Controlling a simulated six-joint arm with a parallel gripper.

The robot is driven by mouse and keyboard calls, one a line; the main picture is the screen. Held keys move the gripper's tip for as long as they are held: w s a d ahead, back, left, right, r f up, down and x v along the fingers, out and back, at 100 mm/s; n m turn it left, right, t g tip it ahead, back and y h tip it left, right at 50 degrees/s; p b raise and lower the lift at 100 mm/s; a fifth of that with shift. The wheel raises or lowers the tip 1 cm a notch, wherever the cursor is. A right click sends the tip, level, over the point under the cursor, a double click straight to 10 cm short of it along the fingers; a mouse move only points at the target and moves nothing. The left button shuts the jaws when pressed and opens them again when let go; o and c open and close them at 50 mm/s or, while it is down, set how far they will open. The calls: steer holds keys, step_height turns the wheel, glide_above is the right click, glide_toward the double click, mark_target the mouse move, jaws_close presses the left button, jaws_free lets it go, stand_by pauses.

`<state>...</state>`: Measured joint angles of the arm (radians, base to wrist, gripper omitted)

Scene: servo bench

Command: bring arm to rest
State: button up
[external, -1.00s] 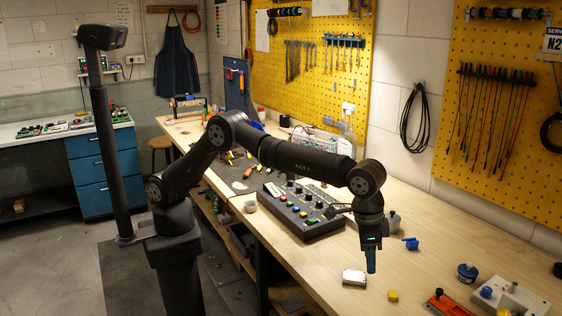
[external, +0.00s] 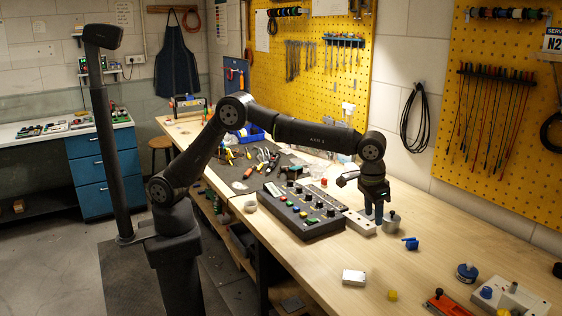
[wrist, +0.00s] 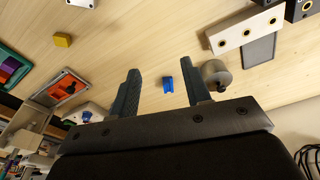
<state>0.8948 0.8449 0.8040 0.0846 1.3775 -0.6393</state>
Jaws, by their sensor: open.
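My gripper (external: 372,213) hangs from the arm over the wooden bench (external: 460,240), pointing down. In the external view it overlaps the white block with holes and is close to the grey lidded pot; its exact height above them is hard to tell. In the wrist view the two fingers of my gripper (wrist: 160,70) are spread apart with nothing held between them. Bare wood and a small blue part (wrist: 168,84) show beyond the fingers.
A grey pot (external: 392,223), white block (external: 361,223) and control panel (external: 300,213) are near the gripper. A white box (external: 354,277), yellow cube (external: 392,295), blue tape roll (external: 467,272) and red tool (external: 446,304) lie nearer the front. A pegboard (external: 318,80) stands behind.

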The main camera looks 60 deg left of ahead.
steer(key=w+a+n, duration=0.3)
steer(key=w+a, duration=0.1)
steer(key=a, duration=0.8)
steer(key=w+a+n+y, duration=0.1)
steer(key=w+a+n, duration=0.2)
steer(key=a, duration=1)
steer(key=w+a+n, duration=0.4)
steer(key=w+a, duration=0.1)
steer(key=a, duration=0.8)
steer(key=shift+w+r, duration=0.25)
steer(key=shift+w, duration=0.15)
steer(key=s+d+m, duration=0.3)
steer(key=d+m, duration=0.2)
steer(key=d, duration=1.5)
steer(key=shift+s+d, duration=0.15)
steer(key=shift+d, duration=0.2)
